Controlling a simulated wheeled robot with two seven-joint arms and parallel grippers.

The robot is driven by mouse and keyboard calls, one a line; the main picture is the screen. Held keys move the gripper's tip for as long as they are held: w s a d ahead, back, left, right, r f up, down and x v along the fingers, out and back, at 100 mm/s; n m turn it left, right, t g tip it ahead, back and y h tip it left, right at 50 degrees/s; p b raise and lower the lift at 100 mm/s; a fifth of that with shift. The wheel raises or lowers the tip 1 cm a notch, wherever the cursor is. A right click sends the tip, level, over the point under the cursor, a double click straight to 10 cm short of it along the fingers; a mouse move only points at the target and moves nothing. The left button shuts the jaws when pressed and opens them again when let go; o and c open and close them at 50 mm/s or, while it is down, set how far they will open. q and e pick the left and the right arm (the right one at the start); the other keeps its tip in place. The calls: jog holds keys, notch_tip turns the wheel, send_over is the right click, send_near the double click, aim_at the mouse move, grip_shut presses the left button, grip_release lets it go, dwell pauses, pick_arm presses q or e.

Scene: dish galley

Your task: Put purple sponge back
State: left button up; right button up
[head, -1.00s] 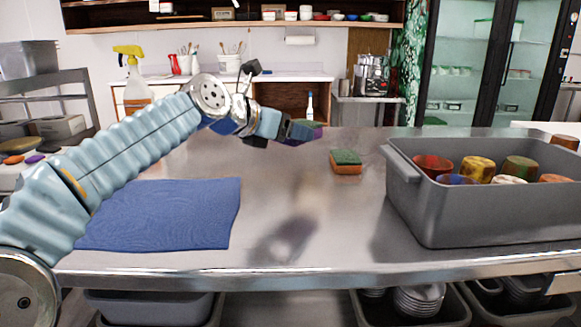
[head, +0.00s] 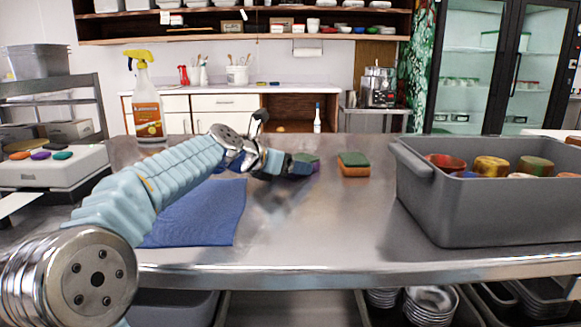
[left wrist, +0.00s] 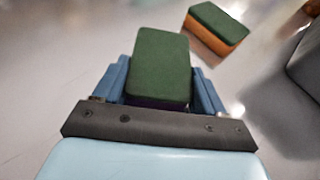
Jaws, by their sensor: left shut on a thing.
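The purple sponge (head: 312,165), with a green top layer, is held in my left gripper (head: 298,163) near the middle of the steel table. In the left wrist view its green face (left wrist: 160,62) fills the space between the two blue fingers (left wrist: 160,85), with a thin dark purple edge below. Whether it touches the table is hard to tell. An orange sponge with a green top (head: 353,164) lies on the table to its right; it also shows in the left wrist view (left wrist: 215,30). My right gripper is not in view.
A grey bin (head: 480,215) with several cups stands at the right. A blue cloth (head: 205,212) lies at the left, under my left arm. A yellow-topped spray bottle (head: 148,105) stands behind the arm.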

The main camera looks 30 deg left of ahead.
pick_arm(q)
jog(key=o, duration=1)
jog(key=shift+f, duration=0.1)
jog(key=shift+s+r, duration=0.1)
jog(key=shift+r, duration=0.1)
jog(key=p+v, duration=0.1)
jog(key=v, duration=1)
jog(key=shift+s+a+r, duration=0.1)
jog(key=shift+s+a, duration=0.05)
jog(key=shift+s, duration=0.2)
